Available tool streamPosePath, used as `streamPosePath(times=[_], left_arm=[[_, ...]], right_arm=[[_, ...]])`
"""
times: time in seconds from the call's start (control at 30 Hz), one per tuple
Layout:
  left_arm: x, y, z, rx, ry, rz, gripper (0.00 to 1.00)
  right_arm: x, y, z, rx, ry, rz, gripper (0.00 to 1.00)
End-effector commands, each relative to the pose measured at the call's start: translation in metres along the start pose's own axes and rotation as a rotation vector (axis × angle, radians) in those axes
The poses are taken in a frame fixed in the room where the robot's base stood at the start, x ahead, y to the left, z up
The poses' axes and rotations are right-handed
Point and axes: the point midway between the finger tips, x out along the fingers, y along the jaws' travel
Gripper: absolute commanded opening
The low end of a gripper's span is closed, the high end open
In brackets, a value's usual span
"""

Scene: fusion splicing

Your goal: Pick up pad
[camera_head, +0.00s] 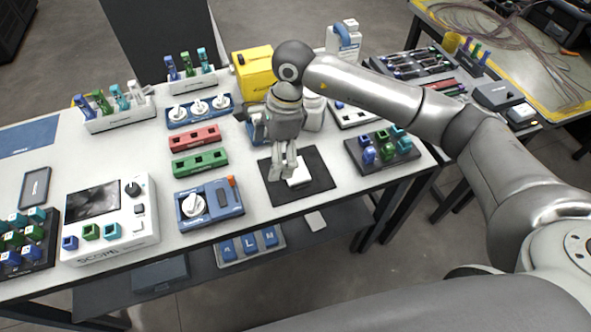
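A small white pad (301,176) lies on a black mat (314,187) at the front of the white table. My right gripper (283,174) points down over the mat, its fingertips at the pad's left side. The fingers look close together and hide part of the pad's left edge. I cannot tell whether they touch the pad or how wide they are open. My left gripper is not in view.
A blue device with a white dial (209,203) stands left of the mat. A dark tray of blue and green connectors (381,151) is to the right. A yellow box (253,72) and red (194,138) and green (199,161) blocks stand behind.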

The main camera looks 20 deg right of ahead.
Motion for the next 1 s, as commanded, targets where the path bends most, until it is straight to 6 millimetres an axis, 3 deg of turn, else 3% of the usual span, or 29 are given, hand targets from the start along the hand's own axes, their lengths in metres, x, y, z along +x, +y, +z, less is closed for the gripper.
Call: streamPosePath(times=[0.03,0.1,0.2,0.5,0.77,1.0], left_arm=[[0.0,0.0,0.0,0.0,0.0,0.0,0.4],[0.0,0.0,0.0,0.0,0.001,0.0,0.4],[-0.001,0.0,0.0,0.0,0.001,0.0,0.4],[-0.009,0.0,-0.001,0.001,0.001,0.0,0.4],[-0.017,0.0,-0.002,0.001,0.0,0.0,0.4],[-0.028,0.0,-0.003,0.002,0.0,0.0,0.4]], right_arm=[[-0.008,-0.007,-0.019,-0.001,0.078,-0.013,0.93],[-0.016,-0.013,-0.039,-0.001,0.162,-0.021,0.93],[-0.021,-0.015,-0.055,0.003,0.226,-0.023,0.93],[0.019,-0.016,-0.067,0.004,0.238,-0.019,0.93],[0.039,-0.017,-0.071,0.004,0.236,-0.02,0.93],[0.074,-0.018,-0.078,0.004,0.236,-0.02,0.93]])
